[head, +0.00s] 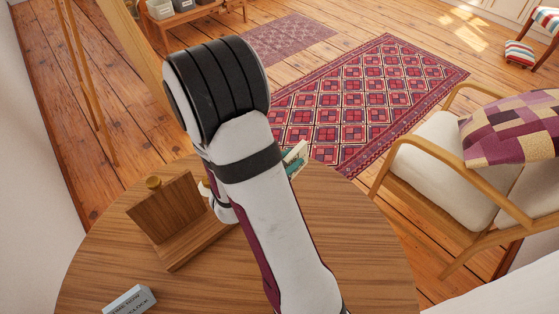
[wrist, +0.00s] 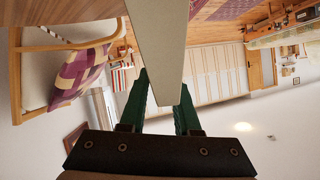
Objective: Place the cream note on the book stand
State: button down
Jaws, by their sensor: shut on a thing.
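The cream note (wrist: 160,40) is a flat, pale panel standing out between my fingertips in the wrist view. My gripper (wrist: 164,82) has green fingers, one on each side of the note's near end, and is shut on it. The wooden book stand (head: 170,215) sits on the round table, left of my arm in the head view; its right side is partly hidden by my arm. My gripper is mostly hidden behind my arm there. A small pale and green piece shows right of the arm; I cannot tell if it is note or finger.
The round wooden table (head: 95,255) also bears a small printed box (head: 130,300) near its front left edge. A cushioned armchair (head: 435,165) stands right of the table. The table's right part looks clear.

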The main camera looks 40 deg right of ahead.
jog(key=shift+w+a+r, duration=0.1)
jog(key=shift+w+r, duration=0.05)
jog(key=shift+r, duration=0.5)
jog(key=w+a+r+n+t+y, duration=0.3)
jog(key=a+r+n, duration=0.1)
jog(key=a+r, duration=0.45)
jog(key=w+a+r+n+t+y, duration=0.2)
jog(key=w+a+r+n+t, duration=0.15)
jog(key=a+r, duration=0.45)
jog(key=w+a+r+n+t+y, duration=0.2)
jog(key=w+a+r+n+y, duration=0.15)
jog(key=a+r, duration=0.45)
jog(key=s+d+f+m+g+h, duration=0.3)
jog(key=d+f+m+g+h, duration=0.1)
jog(key=f+m, duration=0.25)
jog(key=s+d+f+m+g+h, duration=0.2)
jog(key=d+f+m+g+h, duration=0.3)
jog(key=f, duration=0.3)
jog(key=a+f+n+t, duration=0.1)
jog(key=f, duration=0.4)
jog(key=a+f+n+y, duration=0.1)
jog(key=a+f, duration=0.1)
jog(key=f, duration=0.3)
jog(key=a+f+n+t, duration=0.1)
jog(key=a+f, duration=0.1)
jog(key=f, duration=0.4)
jog(key=shift+s+a+n+t, duration=0.15)
jog(key=shift+s+n+t, duration=0.05)
jog(key=shift+n+t, duration=0.15)
